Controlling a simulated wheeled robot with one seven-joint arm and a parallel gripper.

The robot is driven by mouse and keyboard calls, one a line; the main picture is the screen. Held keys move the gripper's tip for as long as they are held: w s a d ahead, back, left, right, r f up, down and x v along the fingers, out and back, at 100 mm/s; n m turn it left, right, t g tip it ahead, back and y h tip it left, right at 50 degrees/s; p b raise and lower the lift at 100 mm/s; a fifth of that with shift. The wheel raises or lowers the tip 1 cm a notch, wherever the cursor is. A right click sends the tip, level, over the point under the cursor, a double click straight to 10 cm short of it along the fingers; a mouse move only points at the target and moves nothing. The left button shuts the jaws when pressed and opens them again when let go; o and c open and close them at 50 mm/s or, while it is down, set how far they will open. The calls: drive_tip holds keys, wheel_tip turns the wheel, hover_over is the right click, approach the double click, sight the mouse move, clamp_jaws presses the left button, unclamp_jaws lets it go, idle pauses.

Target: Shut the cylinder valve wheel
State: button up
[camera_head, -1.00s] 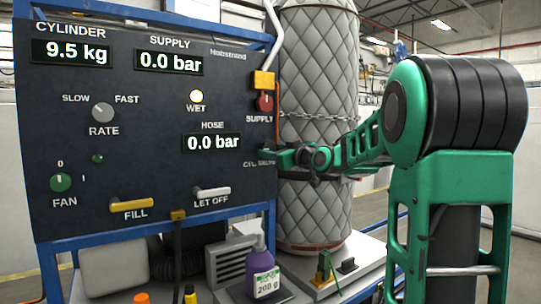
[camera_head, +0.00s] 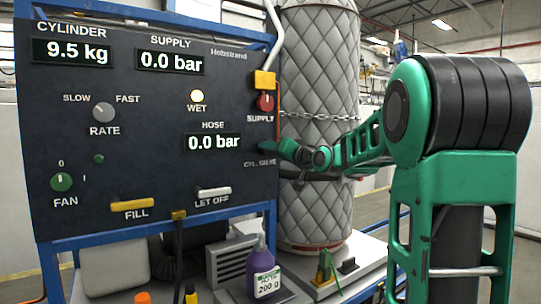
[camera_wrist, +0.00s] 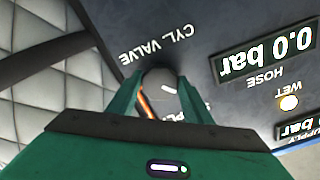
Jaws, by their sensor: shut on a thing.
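The cylinder valve wheel (camera_wrist: 160,78) shows in the wrist view as a rounded grey knob with a light mark, below the upside-down "CYL. VALVE" label (camera_wrist: 158,44). My gripper (camera_wrist: 162,92) has a finger on each side of it and is shut on it. In the head view my gripper (camera_head: 281,144) reaches the right edge of the dark control panel (camera_head: 150,165), at the CYL. VALVE label. The wheel itself is hidden there behind my gripper.
A quilted grey cylinder (camera_head: 318,70) with a chain stands right behind my gripper. The red SUPPLY knob (camera_head: 265,102) sits just above. Displays read 9.5 kg, 0.0 bar supply and 0.0 bar hose; the WET lamp (camera_head: 197,96) glows. A purple bottle (camera_head: 262,270) stands below.

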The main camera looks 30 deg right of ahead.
drive_tip(key=shift+m, duration=4.2)
drive_tip(key=shift+f, duration=0.1)
drive_tip(key=o, duration=1.1)
drive_tip(key=shift+c, duration=0.2)
drive_tip(key=shift+s, duration=0.1)
drive_tip(key=s, duration=1)
drive_tip(key=shift+s+d, duration=0.2)
drive_tip(key=shift+s, duration=0.1)
